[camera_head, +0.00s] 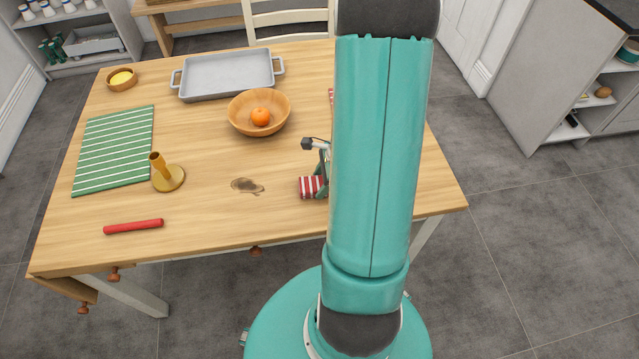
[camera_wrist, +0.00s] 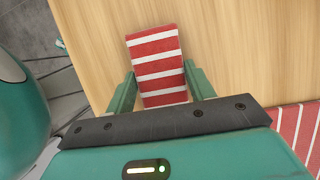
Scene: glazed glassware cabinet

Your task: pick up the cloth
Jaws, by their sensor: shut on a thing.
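The cloth (camera_wrist: 158,66) is red with white stripes and folded into a small block. In the wrist view it sits between the two fingers of my gripper (camera_wrist: 160,86), which are shut on it. In the head view the cloth (camera_head: 311,187) shows near the right part of the table, just left of my arm, with my gripper (camera_head: 321,177) beside it and mostly hidden by the arm. I cannot tell whether the cloth touches the table.
Another red striped textile (camera_wrist: 300,128) lies right in the wrist view.

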